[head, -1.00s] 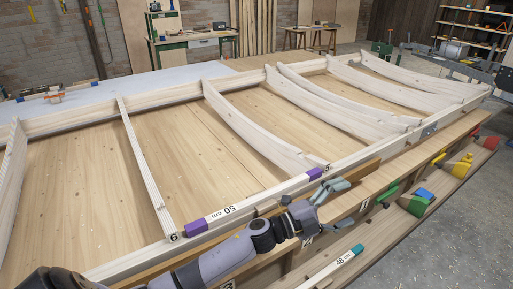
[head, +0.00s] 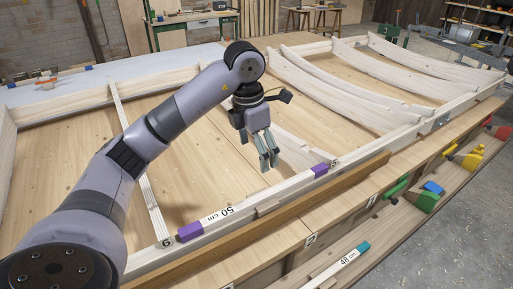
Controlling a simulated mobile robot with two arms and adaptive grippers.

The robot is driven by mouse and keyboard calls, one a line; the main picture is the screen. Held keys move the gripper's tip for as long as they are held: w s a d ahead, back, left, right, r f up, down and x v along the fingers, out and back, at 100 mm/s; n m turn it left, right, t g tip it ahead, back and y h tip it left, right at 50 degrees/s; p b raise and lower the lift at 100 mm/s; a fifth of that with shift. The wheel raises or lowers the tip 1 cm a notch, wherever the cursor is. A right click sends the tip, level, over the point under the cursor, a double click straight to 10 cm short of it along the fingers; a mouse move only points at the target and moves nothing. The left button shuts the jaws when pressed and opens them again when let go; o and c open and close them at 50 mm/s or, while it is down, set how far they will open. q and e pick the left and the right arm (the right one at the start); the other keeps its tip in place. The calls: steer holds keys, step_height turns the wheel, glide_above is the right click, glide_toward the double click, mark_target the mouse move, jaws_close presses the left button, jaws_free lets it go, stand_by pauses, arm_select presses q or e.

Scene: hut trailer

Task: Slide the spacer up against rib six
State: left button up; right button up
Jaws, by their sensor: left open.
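The spacer (head: 217,215) is a white bar marked "50 cm" with purple ends, lying along the front rail between the ribs labelled 6 and 5. Rib six (head: 153,207) is the thin upright board on the left, its label at the rail. The spacer's left purple end (head: 190,232) is close to rib six's front end; I cannot tell whether they touch. Its right purple end (head: 320,170) is near the 5 label. My left gripper (head: 268,163) is open and empty, pointing down above the bay behind the spacer. My right gripper is not in view.
A 48 cm bar with a teal end (head: 348,259) lies on the lower shelf. A small wood block (head: 267,208) sits at the rail's front. Clamps (head: 425,200) and coloured tools stand at right. My left arm hides part of rib six.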

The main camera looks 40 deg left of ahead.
arm_select(q)
steer(key=shift+f, duration=0.15)
steer(key=p, duration=0.2)
glide_toward(262, 194)
steer(key=f, duration=0.6)
steer(key=w+f, duration=0.1)
steer(key=f, duration=0.3)
steer(key=shift+w+d, duration=0.1)
steer(key=shift+d, duration=0.2)
steer(key=shift+c, duration=0.3)
steer(key=c, duration=1.3)
